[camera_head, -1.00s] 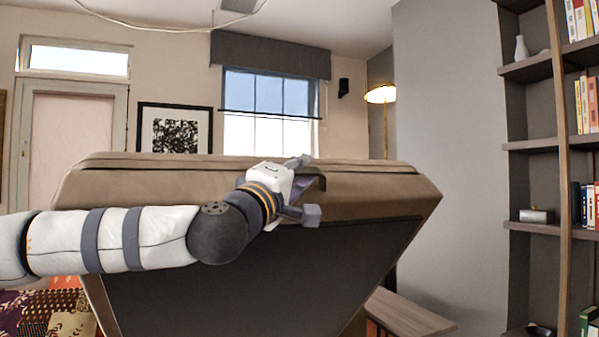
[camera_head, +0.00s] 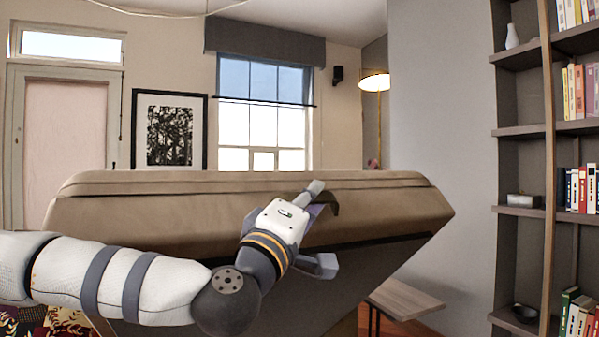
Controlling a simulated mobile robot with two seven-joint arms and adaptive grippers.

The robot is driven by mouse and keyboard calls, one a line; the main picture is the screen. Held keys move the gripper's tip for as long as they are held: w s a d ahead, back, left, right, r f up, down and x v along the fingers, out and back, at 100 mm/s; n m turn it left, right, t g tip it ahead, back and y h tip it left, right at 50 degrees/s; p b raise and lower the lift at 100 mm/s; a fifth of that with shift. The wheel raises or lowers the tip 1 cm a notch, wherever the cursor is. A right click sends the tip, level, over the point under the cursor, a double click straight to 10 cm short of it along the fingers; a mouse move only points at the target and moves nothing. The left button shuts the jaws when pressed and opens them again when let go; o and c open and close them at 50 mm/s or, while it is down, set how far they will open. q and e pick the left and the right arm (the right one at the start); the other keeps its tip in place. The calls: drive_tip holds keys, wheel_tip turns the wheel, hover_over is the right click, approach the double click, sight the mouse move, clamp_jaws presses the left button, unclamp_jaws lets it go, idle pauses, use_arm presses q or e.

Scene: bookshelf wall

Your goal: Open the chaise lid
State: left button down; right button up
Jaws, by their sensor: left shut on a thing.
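The chaise lid (camera_head: 150,215) is a wide tan cushioned panel with a dark underside, raised and tilted across the middle of the head view. My left gripper (camera_head: 322,208) is at the lid's near edge, right of its middle, and is shut on it. One finger lies over the tan cushion and the other shows below, against the dark underside. The exact contact is partly hidden by the gripper body. My right gripper is not in the view. The inside of the chaise is hidden behind the lid and my arm.
A bookshelf (camera_head: 525,130) with a wooden upright stands at the right. A small wooden table (camera_head: 405,298) is low, right of the lid. A patterned textile (camera_head: 40,322) shows at the lower left. A floor lamp (camera_head: 375,83) and a framed picture (camera_head: 169,130) are behind.

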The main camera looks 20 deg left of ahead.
use_arm(q)
drive_tip(key=shift+s+d+f, duration=0.3)
drive_tip(key=shift+d+f, duration=0.05)
drive_tip(key=shift+f, duration=0.3)
drive_tip(key=c, duration=1.9)
unclamp_jaws()
drive_tip(key=shift+w, duration=0.1)
drive_tip(key=shift+r, duration=0.15)
drive_tip(key=v, duration=0.7)
drive_tip(key=shift+s, duration=0.3)
drive_tip(key=shift+a, duration=0.1)
